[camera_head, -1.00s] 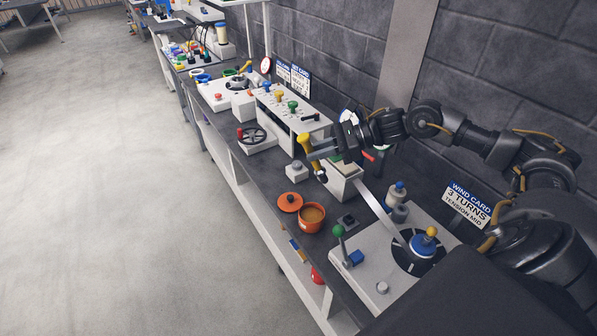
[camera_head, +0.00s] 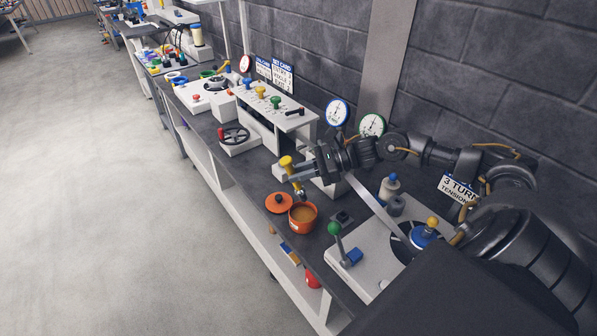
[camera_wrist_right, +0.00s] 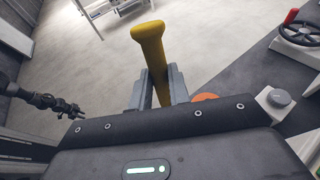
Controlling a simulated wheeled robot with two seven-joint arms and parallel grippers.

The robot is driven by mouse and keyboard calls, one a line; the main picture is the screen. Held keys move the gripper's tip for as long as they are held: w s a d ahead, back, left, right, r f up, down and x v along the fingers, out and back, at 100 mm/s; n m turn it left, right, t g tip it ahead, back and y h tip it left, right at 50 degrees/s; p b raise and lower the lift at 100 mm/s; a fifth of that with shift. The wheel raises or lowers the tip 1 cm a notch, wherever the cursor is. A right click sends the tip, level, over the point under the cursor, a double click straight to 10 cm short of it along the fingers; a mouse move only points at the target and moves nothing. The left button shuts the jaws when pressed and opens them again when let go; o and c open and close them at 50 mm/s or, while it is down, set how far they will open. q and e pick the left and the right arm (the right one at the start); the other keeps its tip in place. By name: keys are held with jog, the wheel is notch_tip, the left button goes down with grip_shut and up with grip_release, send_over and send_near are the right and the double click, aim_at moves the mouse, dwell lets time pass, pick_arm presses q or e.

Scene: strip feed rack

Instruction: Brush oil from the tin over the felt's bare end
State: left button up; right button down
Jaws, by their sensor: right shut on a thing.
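My right gripper (camera_head: 301,173) is shut on the yellow-handled brush (camera_head: 287,162). The handle also stands up between the fingers in the right wrist view (camera_wrist_right: 150,50). The brush's lower end hangs just above the open orange tin (camera_head: 302,225), at its rear rim; I cannot tell whether it touches the oil. Brown oil (camera_head: 302,213) shows inside the tin. The orange lid (camera_head: 279,203) lies beside it. The felt cannot be made out; my right gripper covers much of the white box behind it. A dark arm end, likely my left gripper (camera_wrist_right: 70,108), is small in the wrist view.
A metal strip (camera_head: 370,204) runs from the white box to the winding plate, which has a green-knobbed lever (camera_head: 334,229). A handwheel unit (camera_head: 237,138) and a row of coloured knobs stand farther along the bench. The tin is near the bench's front edge.

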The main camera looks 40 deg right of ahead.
aim_at(299, 195)
jog(key=shift+w+f, duration=0.1)
jog(key=shift+f, duration=0.65)
notch_tip(299, 195, down, 3)
jog(key=shift+r+b, duration=0.2)
jog(key=shift+b, duration=0.25)
notch_tip(299, 195, down, 3)
jog(key=b, duration=0.4)
jog(key=shift+f, duration=0.2)
jog(key=shift+f+b, duration=0.8)
jog(key=shift+b, duration=0.25)
jog(key=shift+r+p, duration=0.8)
jog(key=shift+r, duration=2.75)
